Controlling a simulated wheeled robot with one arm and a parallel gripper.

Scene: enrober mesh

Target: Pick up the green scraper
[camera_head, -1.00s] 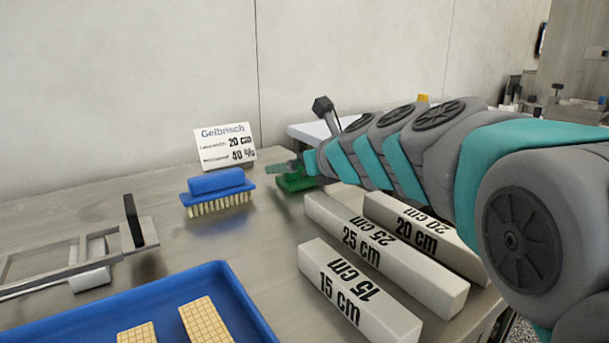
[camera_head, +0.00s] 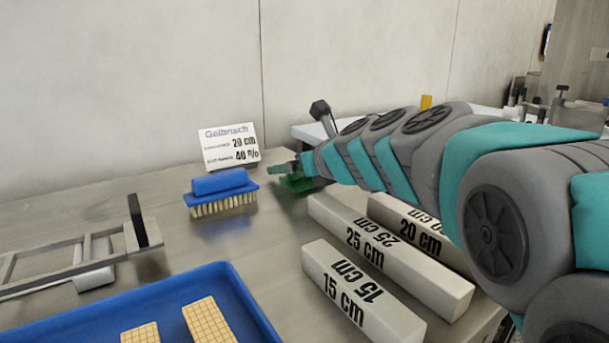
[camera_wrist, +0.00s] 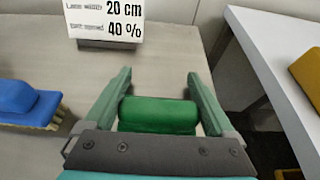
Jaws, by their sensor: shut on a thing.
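The green scraper shows in the wrist view as a green block (camera_wrist: 158,115) between the two fingers of my gripper (camera_wrist: 160,88). My gripper is shut on it. In the head view the green scraper (camera_head: 296,184) is a small green shape at the far side of the table, partly hidden by my gripper (camera_head: 284,169) and arm. I cannot tell whether the scraper touches the table.
A blue brush (camera_head: 221,192) stands left of my gripper, beside a white sign (camera_head: 229,147). Blocks marked 15 cm (camera_head: 361,296), 25 cm (camera_head: 390,255) and 20 cm (camera_head: 418,232) lie nearer. A blue tray (camera_head: 243,299) holds wafers. A white table (camera_wrist: 268,62) is at right.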

